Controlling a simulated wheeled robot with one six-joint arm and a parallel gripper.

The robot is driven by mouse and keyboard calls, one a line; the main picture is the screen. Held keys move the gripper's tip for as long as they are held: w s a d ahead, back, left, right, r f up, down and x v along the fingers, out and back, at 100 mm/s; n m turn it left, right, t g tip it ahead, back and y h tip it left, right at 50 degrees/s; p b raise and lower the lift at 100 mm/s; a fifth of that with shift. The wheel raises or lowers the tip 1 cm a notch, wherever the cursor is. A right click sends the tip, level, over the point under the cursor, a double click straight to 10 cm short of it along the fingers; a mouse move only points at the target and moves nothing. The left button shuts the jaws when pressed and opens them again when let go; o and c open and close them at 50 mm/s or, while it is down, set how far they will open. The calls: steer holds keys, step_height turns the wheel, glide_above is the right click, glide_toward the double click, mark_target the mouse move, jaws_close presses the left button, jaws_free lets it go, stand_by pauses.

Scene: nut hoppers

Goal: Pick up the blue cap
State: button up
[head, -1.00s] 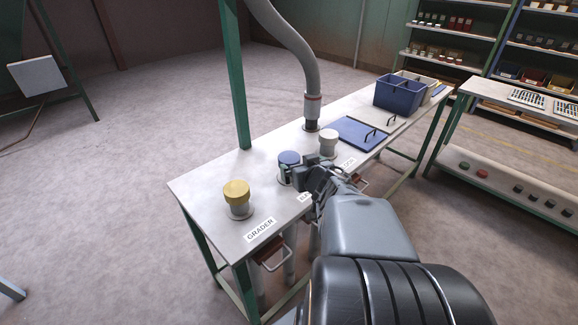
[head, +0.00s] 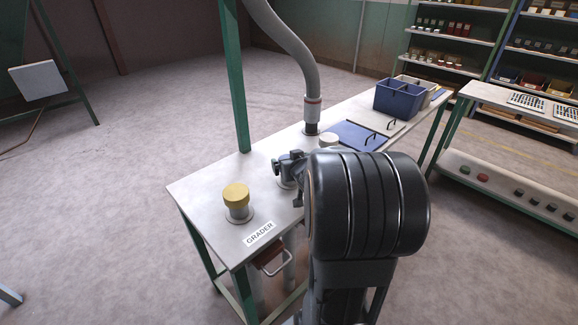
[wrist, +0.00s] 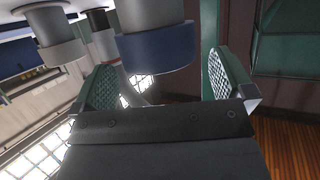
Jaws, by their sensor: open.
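The blue cap (wrist: 155,50) shows in the wrist view, which looks upside down, on a pale round stub. It appears in the gap between the two green pads of my open gripper (wrist: 162,68). I see space on both sides of the cap, and neither pad clearly touches it. How deep it sits between the pads is hard to tell. In the head view my gripper (head: 290,163) is over the middle stub of the bench and hides the cap.
The yellow cap (head: 237,194) stands on the GRADER stub at the near left. A pale grey cap (head: 329,140) is close on the right, partly behind my arm. A grey hose (head: 300,50), blue lid (head: 358,135) and blue bin (head: 399,98) are farther back.

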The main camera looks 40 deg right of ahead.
steer(key=shift+b+x, duration=0.3)
steer(key=shift+x, duration=1.2)
steer(key=shift+c, duration=0.5)
steer(key=c, duration=0.7)
steer(key=shift+r, duration=0.1)
